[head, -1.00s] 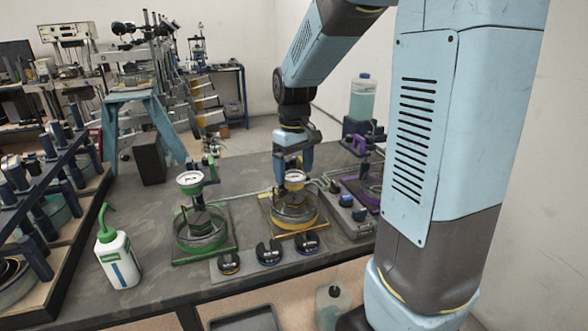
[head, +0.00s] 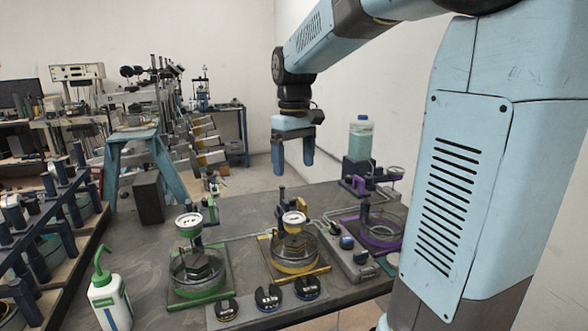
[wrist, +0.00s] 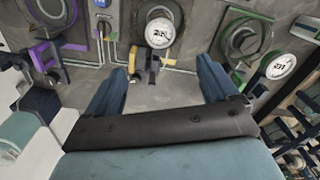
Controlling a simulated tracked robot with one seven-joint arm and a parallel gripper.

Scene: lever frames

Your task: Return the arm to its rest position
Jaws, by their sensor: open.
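My gripper (head: 294,158) hangs in the air with its two blue fingers pointing down, apart and empty. It is above and behind the yellow lever frame (head: 297,270), which has a white dial on top. The wrist view shows both fingers (wrist: 163,88) spread, with the yellow frame's dial (wrist: 160,32) beyond them. The green lever frame (head: 198,285) stands to the left on the table. The purple lever frame (head: 379,236) stands to the right. Nothing touches the fingers.
A green-capped squeeze bottle (head: 110,302) stands at the table's left front. Several black knobs (head: 268,297) line the front edge. A bottle of teal liquid (head: 361,138) stands at the back right. A blue trestle (head: 135,150) is behind. The air around the gripper is clear.

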